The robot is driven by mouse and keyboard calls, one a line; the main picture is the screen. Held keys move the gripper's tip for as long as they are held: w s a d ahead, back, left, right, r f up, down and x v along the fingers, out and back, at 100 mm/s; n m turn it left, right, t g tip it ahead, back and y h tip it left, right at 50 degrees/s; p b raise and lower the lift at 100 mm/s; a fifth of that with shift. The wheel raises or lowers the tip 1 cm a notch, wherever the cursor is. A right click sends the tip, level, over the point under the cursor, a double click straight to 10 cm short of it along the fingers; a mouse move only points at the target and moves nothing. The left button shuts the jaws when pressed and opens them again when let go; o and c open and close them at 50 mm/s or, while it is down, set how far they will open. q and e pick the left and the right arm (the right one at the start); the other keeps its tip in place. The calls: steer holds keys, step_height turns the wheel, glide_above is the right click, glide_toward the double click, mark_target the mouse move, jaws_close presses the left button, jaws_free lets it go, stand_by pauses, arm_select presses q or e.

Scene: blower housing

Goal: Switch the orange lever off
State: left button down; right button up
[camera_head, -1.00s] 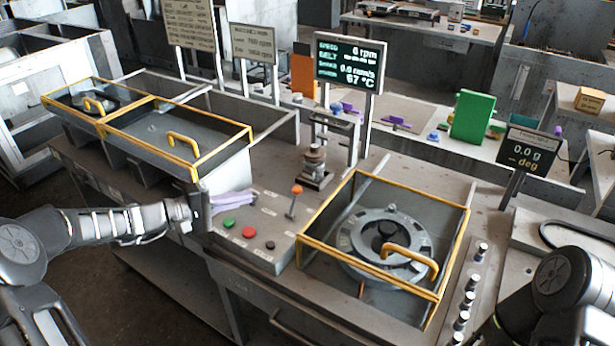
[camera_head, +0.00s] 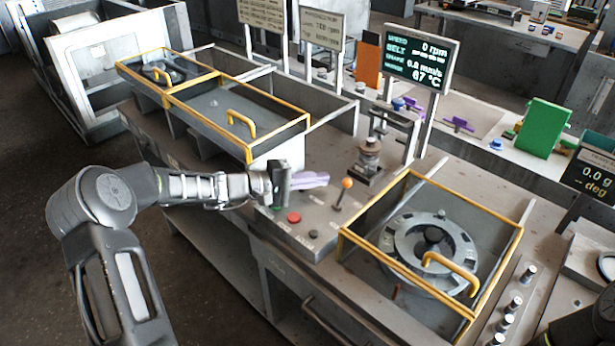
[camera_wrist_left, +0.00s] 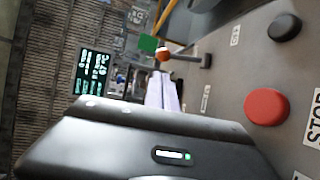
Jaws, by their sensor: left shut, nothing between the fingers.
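The orange lever (camera_head: 346,184) stands on the sloped control panel (camera_head: 318,226), its orange ball on top of a thin grey stem. The lever also shows in the left wrist view (camera_wrist_left: 163,54), beyond the fingertips. My left gripper (camera_head: 322,179) is shut and empty, its lilac fingers pointing right toward the lever, just left of the ball. Whether the fingers touch it I cannot tell. A red button (camera_head: 293,217) and a black button (camera_head: 313,234) sit on the panel in front of the lever. The green button is mostly hidden by my left gripper. My right gripper is out of view.
A yellow-framed guard (camera_head: 432,187) over a round rotor (camera_head: 428,250) stands right of the lever. A stamped-looking metal fixture (camera_head: 368,160) stands behind it. The display (camera_head: 418,62) reads 0 rpm and 67 °C. Another yellow-framed cover (camera_head: 232,90) lies at the left.

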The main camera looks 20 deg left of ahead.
mark_target(342, 194)
arm_select(q)
steer(key=p+x, duration=0.1)
steer(key=x, duration=0.3)
steer(key=shift+d+r, duration=0.1)
steer(key=shift+d, duration=0.05)
steer(key=shift+w+d, duration=0.35)
steer(key=shift+w, duration=0.1)
steer(key=shift+f, duration=0.25)
